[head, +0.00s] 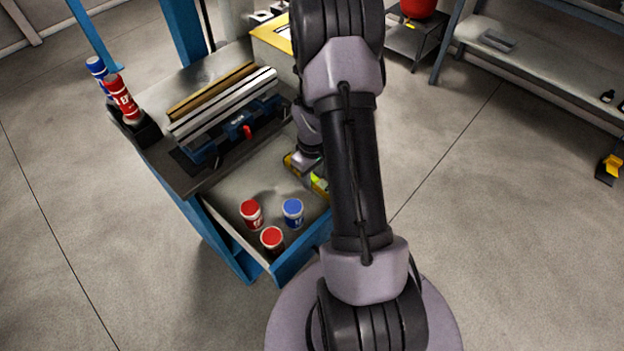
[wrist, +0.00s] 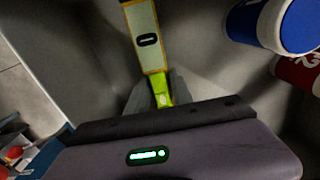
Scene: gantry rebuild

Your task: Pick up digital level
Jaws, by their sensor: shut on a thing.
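The digital level is a yellow-green bar with a dark oval slot. In the wrist view the level (wrist: 148,38) runs from the top edge down to a bright green part between my fingers. My gripper (wrist: 158,92) is shut on that green part. In the head view the level (head: 319,183) shows in the open drawer, partly hidden by my arm. My gripper is mostly hidden behind the arm there. I cannot tell whether the level touches the drawer floor.
The blue drawer (head: 238,238) holds two red-lidded cans (head: 251,212) (head: 272,239) and a blue-lidded can (head: 292,211) left of the level. The blue can (wrist: 258,24) is close by in the wrist view. A bench vise (head: 225,135) and bars stand on the bench top above.

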